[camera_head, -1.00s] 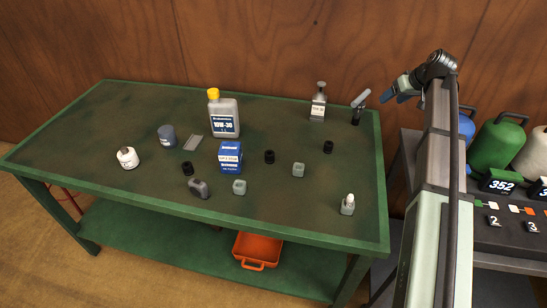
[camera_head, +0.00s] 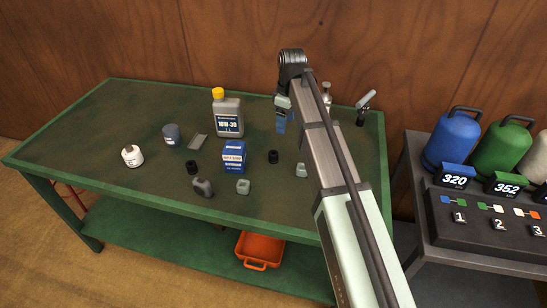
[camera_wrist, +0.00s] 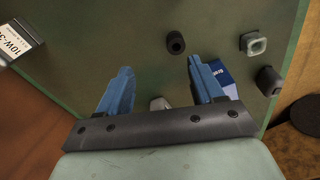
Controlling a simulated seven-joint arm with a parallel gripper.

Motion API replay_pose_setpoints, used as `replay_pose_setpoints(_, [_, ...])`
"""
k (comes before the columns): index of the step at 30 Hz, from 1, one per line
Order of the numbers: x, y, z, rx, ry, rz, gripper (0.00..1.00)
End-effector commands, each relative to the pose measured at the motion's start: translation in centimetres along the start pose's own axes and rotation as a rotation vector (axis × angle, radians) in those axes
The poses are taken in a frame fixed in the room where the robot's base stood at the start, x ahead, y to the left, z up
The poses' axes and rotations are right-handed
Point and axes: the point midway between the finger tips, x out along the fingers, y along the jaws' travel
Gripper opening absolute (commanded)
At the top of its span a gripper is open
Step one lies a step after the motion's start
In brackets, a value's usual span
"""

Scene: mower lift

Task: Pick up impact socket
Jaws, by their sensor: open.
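Black hollow cylinders on the green table match an impact socket. In the head view one (camera_head: 273,157) stands right of the blue box and another (camera_head: 193,167) stands left of it. One black cylinder (camera_wrist: 176,42) shows in the wrist view, beyond my fingertips and apart from them. My gripper (camera_head: 281,122) is above the table, right of the oil bottle and partly behind my arm. In the wrist view my gripper (camera_wrist: 160,72) has its two blue fingers wide apart. A small pale object (camera_wrist: 160,103) shows between them, mostly hidden and not clearly held.
The blue box (camera_head: 233,156) and yellow-capped oil bottle (camera_head: 227,115) stand near the cylinders. A grey-green block (camera_head: 243,187) and dark small bottle (camera_head: 203,187) are near the front edge. My arm hides much of the table's right side. Coloured tanks (camera_head: 453,138) stand at right.

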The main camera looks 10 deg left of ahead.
Motion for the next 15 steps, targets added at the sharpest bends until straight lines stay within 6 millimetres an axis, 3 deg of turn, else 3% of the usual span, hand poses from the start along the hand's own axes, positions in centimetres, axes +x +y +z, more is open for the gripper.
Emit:
replay_pose_setpoints(1, [0.1, -1.1, -0.9, -0.033, -0.018, -0.004, 0.67])
replay_pose_setpoints(6, [0.3, -3.1, -2.4, -0.095, -0.055, -0.01, 0.67])
replay_pose_setpoints(11, [1.1, -3.6, -2.7, -0.11, -0.065, -0.012, 0.67])
replay_pose_setpoints(15, [3.1, -3.6, -2.5, -0.109, -0.065, -0.013, 0.67])
